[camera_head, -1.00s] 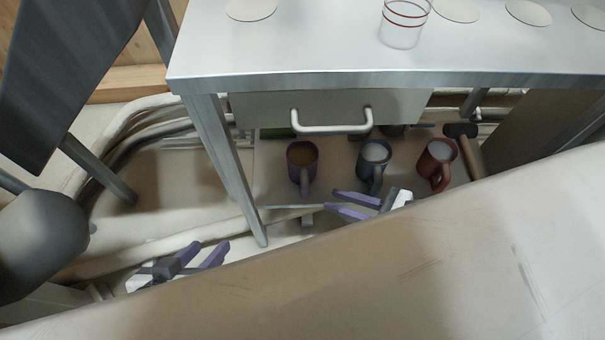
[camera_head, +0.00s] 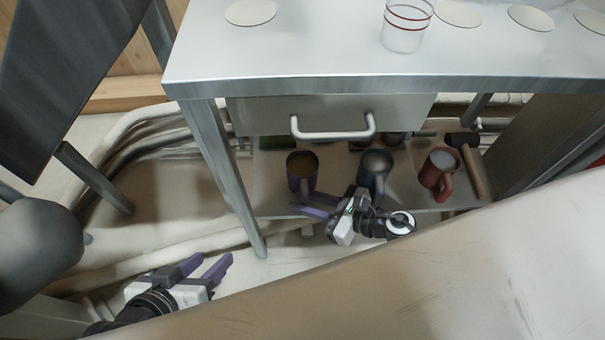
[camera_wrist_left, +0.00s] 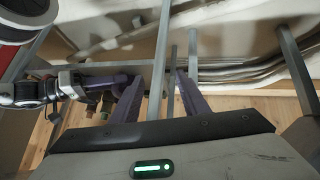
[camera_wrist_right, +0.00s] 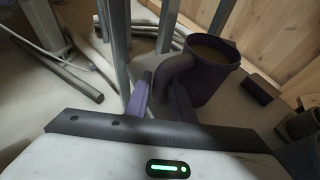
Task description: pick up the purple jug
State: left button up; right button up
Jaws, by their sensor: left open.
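The purple jug (camera_head: 302,165) stands upright on the low shelf under the table, left of two other jugs, its handle towards me. It holds something brownish. In the right wrist view the purple jug (camera_wrist_right: 212,72) is just beyond the fingers, with its handle at the fingertips. My right gripper (camera_head: 308,203) is at the handle, fingers apart; whether the handle is fully between them I cannot tell. My left gripper (camera_head: 214,257) is open and empty, low at the left, away from the jug. The left wrist view shows its spread fingers (camera_wrist_left: 158,85).
A dark grey jug (camera_head: 375,168) and a red jug (camera_head: 439,168) stand to the right, with a hammer (camera_head: 467,160) beyond. The drawer handle (camera_head: 332,133) juts out above. A table leg (camera_head: 228,180) stands between my grippers. A glass (camera_head: 404,30) is on the tabletop.

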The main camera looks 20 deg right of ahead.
grip_shut()
